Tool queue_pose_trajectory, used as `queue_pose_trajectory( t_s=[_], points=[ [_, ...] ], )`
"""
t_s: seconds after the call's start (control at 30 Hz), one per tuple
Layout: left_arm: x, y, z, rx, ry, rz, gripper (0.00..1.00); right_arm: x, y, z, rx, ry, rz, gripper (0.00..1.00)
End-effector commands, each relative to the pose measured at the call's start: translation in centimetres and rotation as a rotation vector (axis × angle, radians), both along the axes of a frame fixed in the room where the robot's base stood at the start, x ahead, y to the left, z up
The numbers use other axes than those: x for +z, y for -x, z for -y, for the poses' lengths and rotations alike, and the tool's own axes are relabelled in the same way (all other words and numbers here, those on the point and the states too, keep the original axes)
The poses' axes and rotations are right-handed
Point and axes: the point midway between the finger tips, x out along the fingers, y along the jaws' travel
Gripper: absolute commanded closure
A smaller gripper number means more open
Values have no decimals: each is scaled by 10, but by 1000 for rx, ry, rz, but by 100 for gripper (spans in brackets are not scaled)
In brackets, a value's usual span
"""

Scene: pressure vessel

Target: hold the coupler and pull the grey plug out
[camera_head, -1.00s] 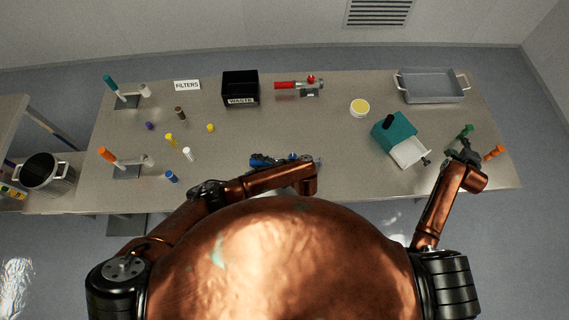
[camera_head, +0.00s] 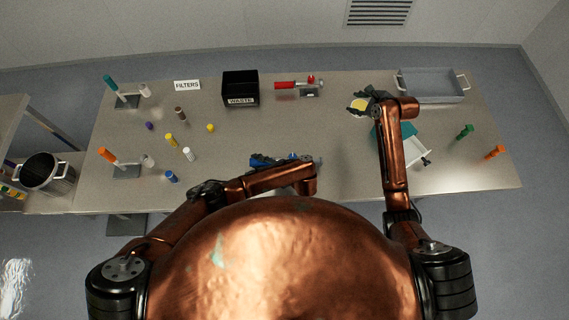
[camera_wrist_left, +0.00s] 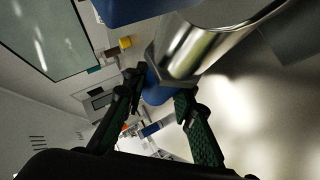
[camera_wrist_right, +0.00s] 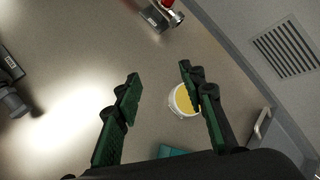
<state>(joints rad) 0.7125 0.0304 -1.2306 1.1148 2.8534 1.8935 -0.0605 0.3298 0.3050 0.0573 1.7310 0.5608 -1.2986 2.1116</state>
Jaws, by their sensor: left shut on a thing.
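My left gripper (camera_wrist_left: 155,98) is shut on a blue piece (camera_wrist_left: 156,90) that adjoins a shiny metal hex collar and cylinder (camera_wrist_left: 205,42); I take this as the coupler. In the head view the blue coupler (camera_head: 262,160) lies at the table's front middle, partly hidden by my left arm. I cannot make out the grey plug for certain; a small greyish end (camera_head: 317,161) shows right of the blue part. My right gripper (camera_wrist_right: 162,78) is open and empty above the table. In the head view it (camera_head: 366,94) is over the yellow-topped round tub (camera_wrist_right: 183,101), far from the coupler.
A teal box (camera_head: 409,131) with a white tray stands partly under my right arm. A red-handled metal device (camera_head: 302,86), black waste bin (camera_head: 240,90) and grey pan (camera_head: 430,86) are at the back. Green (camera_head: 465,132) and orange (camera_head: 494,152) pegs stand right. The table centre is clear.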

Motion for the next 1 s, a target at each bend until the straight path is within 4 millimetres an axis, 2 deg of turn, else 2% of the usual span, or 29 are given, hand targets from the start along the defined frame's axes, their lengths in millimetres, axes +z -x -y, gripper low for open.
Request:
queue_pose_trajectory(
  t_s=[0.03,0.2,0.3,0.4,0.5,0.6,0.7,0.87,1.0],
  points=[
    [0,0,-1,1,-1,0,100,2,2,-25,37,2,-34,63],
    [0,0,-1,1,-1,0,100,-3,28,-101,158,38,-189,63],
    [0,0,-1,1,-1,0,100,-9,54,-139,230,98,-298,63],
    [0,0,-1,1,-1,0,100,-18,87,-164,291,189,-414,63],
    [0,0,-1,2,-1,0,100,-24,118,-177,332,292,-516,63],
    [0,0,-1,2,-1,0,100,-29,141,-181,356,377,-588,63],
    [0,0,-1,2,-1,0,100,-30,155,-182,365,432,-629,63],
    [0,0,-1,1,-1,0,100,-36,162,-181,369,459,-653,63],
    [0,0,-1,1,-1,0,100,-50,163,-182,368,457,-654,63]
  ],
)
